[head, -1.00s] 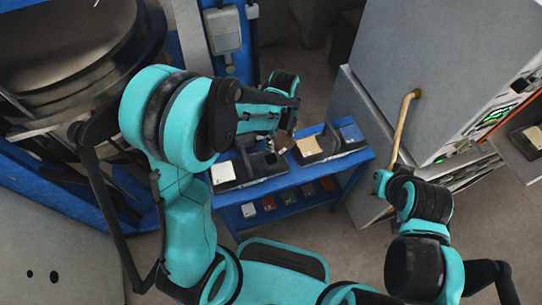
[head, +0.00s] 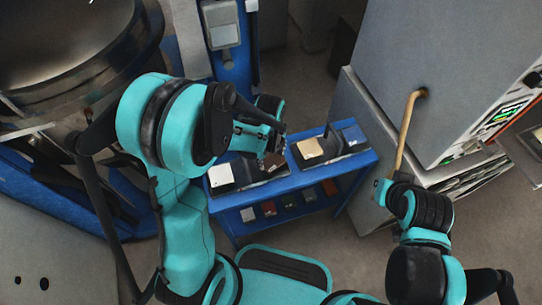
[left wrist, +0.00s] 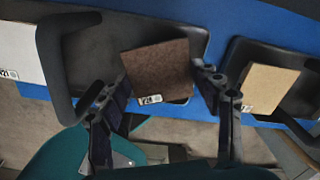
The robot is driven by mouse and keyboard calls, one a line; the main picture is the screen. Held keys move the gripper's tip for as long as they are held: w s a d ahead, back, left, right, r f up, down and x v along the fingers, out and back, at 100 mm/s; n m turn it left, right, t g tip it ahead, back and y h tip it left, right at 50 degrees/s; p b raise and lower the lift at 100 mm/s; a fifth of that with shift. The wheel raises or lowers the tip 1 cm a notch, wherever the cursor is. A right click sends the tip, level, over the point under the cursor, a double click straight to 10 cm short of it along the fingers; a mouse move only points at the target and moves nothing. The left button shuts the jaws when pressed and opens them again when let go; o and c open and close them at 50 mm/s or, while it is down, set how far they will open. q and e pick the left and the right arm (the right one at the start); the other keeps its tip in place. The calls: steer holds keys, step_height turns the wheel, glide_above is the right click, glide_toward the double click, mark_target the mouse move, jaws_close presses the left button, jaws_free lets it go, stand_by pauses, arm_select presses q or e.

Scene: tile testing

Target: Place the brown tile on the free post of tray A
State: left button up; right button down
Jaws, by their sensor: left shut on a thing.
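My left gripper (head: 273,147) is shut on the brown tile (left wrist: 157,68), with one finger on each side of it in the left wrist view. The brown tile (head: 272,161) is over the right part of the left black tray (head: 243,182). I cannot tell whether it touches the post, which is hidden under it. A white tile (head: 221,175) sits at the left end of that tray and also shows in the left wrist view (left wrist: 20,52). I cannot read which tray is A. My right arm is at lower right; its gripper is not visible.
The left tray's upright handle (left wrist: 52,70) stands between the white and brown tiles. Several tiles lie on the lower shelf (head: 290,209). A grey cabinet stands at right.

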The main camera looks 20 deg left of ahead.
mark_target(270, 160)
arm_select(q)
steer(key=o, duration=1.2)
steer(key=shift+r+p, duration=0.25)
steer(key=shift+p, duration=0.1)
step_height(270, 160, up, 11)
steer(key=p, duration=0.5)
steer(key=s+a+r+n+t, duration=0.1)
steer(key=s+r+n+t, duration=0.1)
steer(key=n, duration=0.6)
steer(key=s+a+r+n+t, duration=0.2)
steer(key=s+r+n, duration=0.3)
steer(key=n, duration=0.3)
steer(key=s+a+r+n+t, duration=0.1)
steer(key=s+r+n+t, duration=0.2)
steer(key=n, duration=0.5)
steer(key=shift+s+a+r+n, duration=0.15)
steer(key=shift+a+r+n, duration=0.15)
steer(key=shift+r, duration=0.2)
